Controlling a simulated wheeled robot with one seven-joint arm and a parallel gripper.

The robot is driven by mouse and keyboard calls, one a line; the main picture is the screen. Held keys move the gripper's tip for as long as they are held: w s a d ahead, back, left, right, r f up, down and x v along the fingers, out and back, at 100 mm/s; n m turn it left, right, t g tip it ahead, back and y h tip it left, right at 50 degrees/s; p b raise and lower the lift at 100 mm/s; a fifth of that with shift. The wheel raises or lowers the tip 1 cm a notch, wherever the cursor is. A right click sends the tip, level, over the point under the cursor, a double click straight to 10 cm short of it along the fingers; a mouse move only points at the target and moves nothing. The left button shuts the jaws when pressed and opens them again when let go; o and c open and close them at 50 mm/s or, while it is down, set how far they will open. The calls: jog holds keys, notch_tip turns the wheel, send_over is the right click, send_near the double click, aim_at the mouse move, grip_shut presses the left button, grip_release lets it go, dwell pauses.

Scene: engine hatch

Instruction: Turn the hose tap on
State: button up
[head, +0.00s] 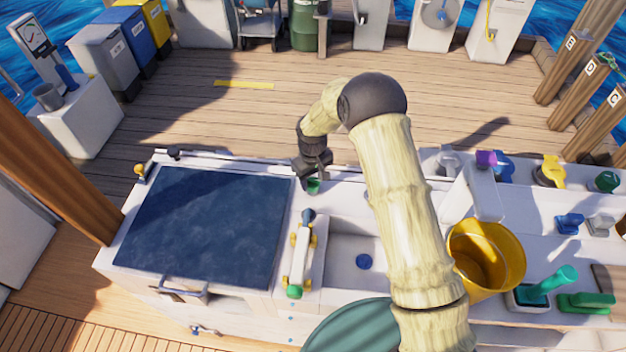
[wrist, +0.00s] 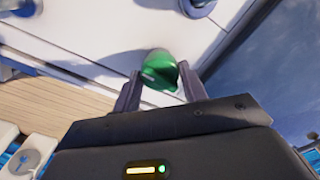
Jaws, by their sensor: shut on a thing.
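A small green knob (head: 313,187) stands on the white counter, just right of the dark blue hatch panel. My gripper (head: 314,178) reaches down to it from above. In the wrist view the green knob (wrist: 160,70) sits between the two fingers of my gripper (wrist: 160,82), which are shut on it. The fingers cover part of its sides. I cannot tell from its shape which way it is turned, and no label on it is readable.
The dark blue hatch panel (head: 205,225) lies left of the knob. A white and green fitting with yellow parts (head: 300,255) is in front. A sink with a blue disc (head: 363,261) and a yellow bucket (head: 485,260) are to the right. My arm hides part of the counter.

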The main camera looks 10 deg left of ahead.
aim_at(313, 179)
jog(key=shift+w+r+n, duration=0.1)
jog(key=shift+n, duration=0.2)
jog(key=o, duration=1)
jog(key=shift+c, duration=0.2)
notch_tip(313, 179, up, 17)
jog(key=b, duration=0.2)
jog(key=shift+r, duration=0.15)
